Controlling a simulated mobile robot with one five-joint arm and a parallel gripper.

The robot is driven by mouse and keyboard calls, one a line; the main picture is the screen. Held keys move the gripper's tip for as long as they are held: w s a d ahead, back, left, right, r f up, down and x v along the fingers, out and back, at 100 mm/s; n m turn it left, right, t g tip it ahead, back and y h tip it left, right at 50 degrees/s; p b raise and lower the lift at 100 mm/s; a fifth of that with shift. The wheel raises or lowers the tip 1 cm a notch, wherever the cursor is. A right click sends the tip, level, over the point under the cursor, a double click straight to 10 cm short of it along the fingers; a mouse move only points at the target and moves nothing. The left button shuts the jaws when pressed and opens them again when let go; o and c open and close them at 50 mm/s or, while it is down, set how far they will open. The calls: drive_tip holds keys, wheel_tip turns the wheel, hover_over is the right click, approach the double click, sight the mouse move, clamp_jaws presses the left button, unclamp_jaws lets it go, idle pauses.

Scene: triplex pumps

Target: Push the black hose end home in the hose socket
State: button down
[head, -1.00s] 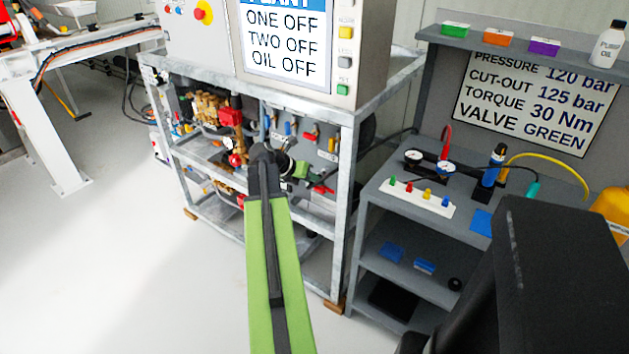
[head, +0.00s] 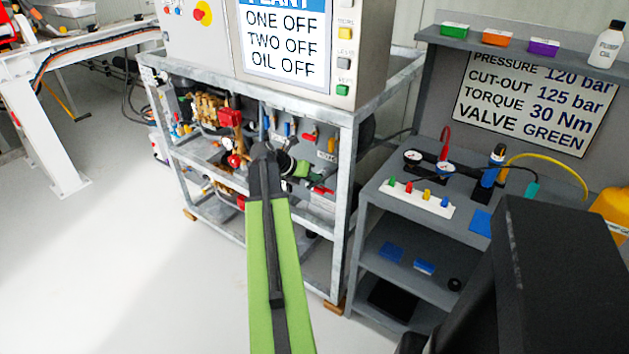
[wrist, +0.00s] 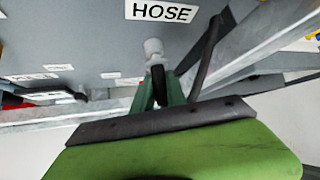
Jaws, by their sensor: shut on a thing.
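My gripper (wrist: 158,98) shows in the wrist view with its green fingers shut on the black hose end (wrist: 158,80). The hose end meets the lower side of the pale hose socket (wrist: 153,47), which stands on a grey panel under the HOSE label (wrist: 161,11). They look in line and touching; I cannot tell how far the end sits inside. In the head view my gripper (head: 300,169) is inside the metal rack, in front of its panel. The hose end and socket are not clear there.
A dark hose (wrist: 207,58) hangs close to the right of the socket. The galvanised rack frame (head: 347,190) has a post right of my gripper. A grey bench (head: 372,192) with gauges stands farther right. Red and blue fittings line the panel above.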

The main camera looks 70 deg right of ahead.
drive_tip(key=shift+s+d, duration=0.15)
drive_tip(key=shift+d, duration=0.5)
drive_tip(key=c, duration=1.3)
unclamp_jaws()
drive_tip(key=shift+o, duration=0.2)
